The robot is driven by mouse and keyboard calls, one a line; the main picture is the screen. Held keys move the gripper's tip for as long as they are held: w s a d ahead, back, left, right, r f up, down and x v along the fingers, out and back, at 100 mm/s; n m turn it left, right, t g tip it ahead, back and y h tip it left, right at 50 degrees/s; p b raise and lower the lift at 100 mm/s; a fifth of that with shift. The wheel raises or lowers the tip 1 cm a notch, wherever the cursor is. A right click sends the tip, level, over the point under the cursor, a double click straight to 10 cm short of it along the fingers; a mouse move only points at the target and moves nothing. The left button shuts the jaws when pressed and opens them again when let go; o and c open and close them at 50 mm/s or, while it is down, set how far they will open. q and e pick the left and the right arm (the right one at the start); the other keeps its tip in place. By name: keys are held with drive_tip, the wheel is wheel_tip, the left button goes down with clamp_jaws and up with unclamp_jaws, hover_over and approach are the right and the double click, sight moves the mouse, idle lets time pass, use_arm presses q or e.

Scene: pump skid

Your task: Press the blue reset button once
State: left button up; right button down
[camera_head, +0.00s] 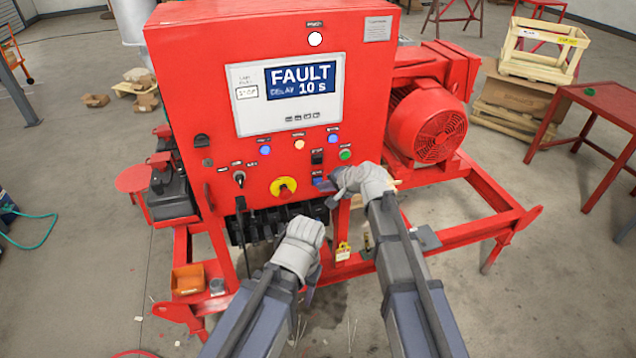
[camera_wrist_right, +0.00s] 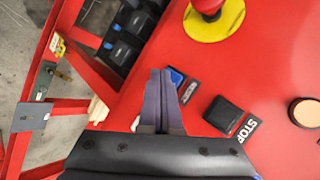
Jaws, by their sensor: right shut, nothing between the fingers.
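The blue reset button (camera_head: 317,181) is on the red control panel, right of the emergency stop. It also shows in the right wrist view (camera_wrist_right: 176,78), partly hidden behind my fingertips. My right gripper (camera_head: 327,186) is at the panel beside the button; in the wrist view its fingers (camera_wrist_right: 159,75) are shut and empty. The tips overlap the button's left edge there; I cannot tell whether they touch it. My left gripper (camera_head: 312,284) hangs low in front of the skid, its jaws too hidden to judge. The display (camera_head: 292,92) reads FAULT, DELAY 10 s.
A black button (camera_wrist_right: 224,115) labelled STOP sits close to the blue one. The red emergency stop (camera_head: 284,189) on its yellow plate is nearby left. A green button (camera_head: 345,154) is above right. The red motor (camera_head: 428,124) stands right of the cabinet, above the frame rails.

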drive_tip(key=shift+w+a, duration=0.15)
drive_tip(key=shift+w, duration=0.25)
idle(1.0)
drive_tip(key=shift+s, duration=0.1)
drive_tip(key=shift+s+d, duration=0.25)
drive_tip(key=shift+s, duration=0.45)
drive_tip(key=s, duration=0.1)
drive_tip(key=s+d, duration=0.1)
drive_tip(key=s, duration=0.2)
drive_tip(key=shift+s+d, duration=0.3)
drive_tip(key=shift+s, duration=0.05)
idle(0.6)
